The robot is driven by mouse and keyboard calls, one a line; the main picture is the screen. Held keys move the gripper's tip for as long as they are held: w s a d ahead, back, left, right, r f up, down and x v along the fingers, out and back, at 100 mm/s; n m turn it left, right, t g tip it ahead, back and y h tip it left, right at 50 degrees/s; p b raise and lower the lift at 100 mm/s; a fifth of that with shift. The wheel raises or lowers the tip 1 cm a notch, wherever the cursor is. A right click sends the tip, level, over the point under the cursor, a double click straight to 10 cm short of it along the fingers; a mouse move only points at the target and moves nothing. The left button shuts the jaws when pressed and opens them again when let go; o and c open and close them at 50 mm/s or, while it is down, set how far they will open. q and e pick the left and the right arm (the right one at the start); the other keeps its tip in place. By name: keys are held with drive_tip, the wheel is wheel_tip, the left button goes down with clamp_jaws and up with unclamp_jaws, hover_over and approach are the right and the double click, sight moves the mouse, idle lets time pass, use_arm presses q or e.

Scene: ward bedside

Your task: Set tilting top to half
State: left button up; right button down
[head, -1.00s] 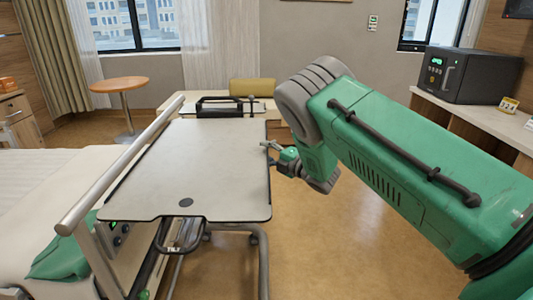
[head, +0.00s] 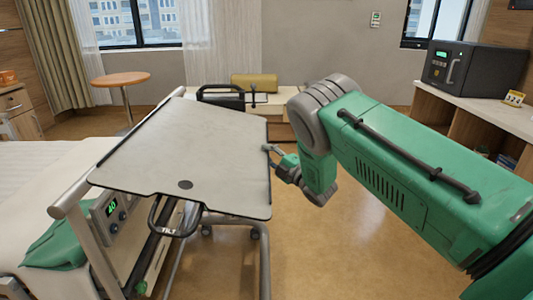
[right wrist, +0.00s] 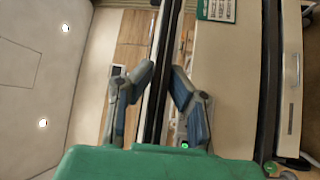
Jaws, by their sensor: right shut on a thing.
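The tilting top (head: 200,145) is a pale grey board with a dark rim and a dark round spot near its front edge. In the right wrist view the two fingers (right wrist: 161,80) stand on either side of a dark upright strip, the edge of the top (right wrist: 164,50). A black loop handle marked TILT (head: 167,229) hangs under the front edge. My left gripper is not in view.
A bed (head: 35,210) with a grey rail (head: 66,204) and a lit control box (head: 112,213) stands close at left. A black-handled item (head: 222,95) is behind the top. A round table (head: 120,79) stands farther back.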

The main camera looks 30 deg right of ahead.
drive_tip(key=shift+d, duration=0.35)
drive_tip(key=c, duration=1.7)
unclamp_jaws()
drive_tip(key=shift+r, duration=0.1)
drive_tip(key=shift+s+d, duration=0.1)
drive_tip(key=v, duration=1.2)
drive_tip(key=shift+f, duration=0.25)
